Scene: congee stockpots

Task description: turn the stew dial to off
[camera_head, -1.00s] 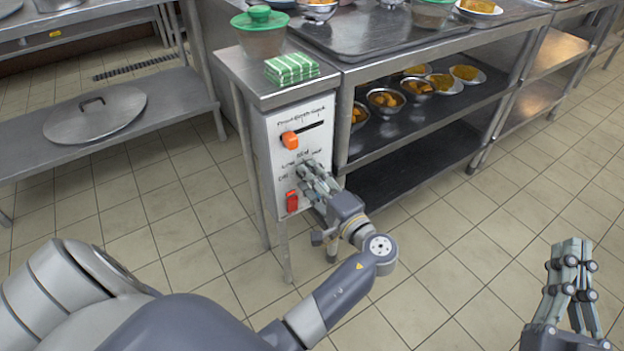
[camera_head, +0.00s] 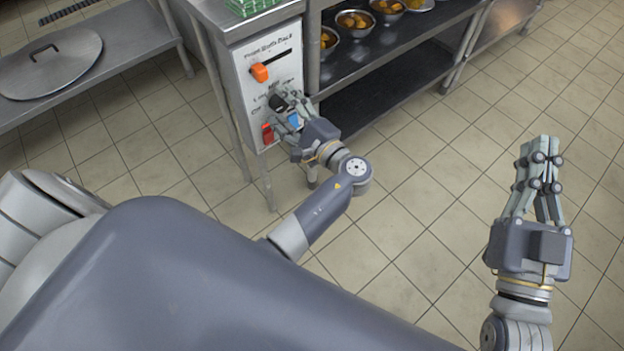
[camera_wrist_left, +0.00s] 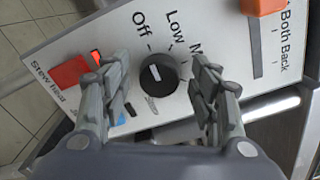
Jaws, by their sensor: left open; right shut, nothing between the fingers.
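The stew dial (camera_wrist_left: 157,74) is a round black knob on a white panel (camera_wrist_left: 75,38), with a short white mark on its face. In the left wrist view the mark tilts toward the upper left, roughly toward the "Off" label; the exact setting is hard to tell. My left gripper (camera_head: 284,104) is open at the panel, with one finger on each side of the dial (camera_head: 277,102). In the left wrist view there is a gap between the dial and each finger. My right gripper (camera_head: 538,152) is shut and empty, held over the floor at the right.
An orange slider (camera_head: 260,72) sits above the dial, a red switch (camera_head: 267,134) below it, and a blue part (camera_head: 293,119) beside the fingers. A shelf unit (camera_head: 370,92) with bowls of food stands right of the panel. The tiled floor (camera_head: 430,140) is clear.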

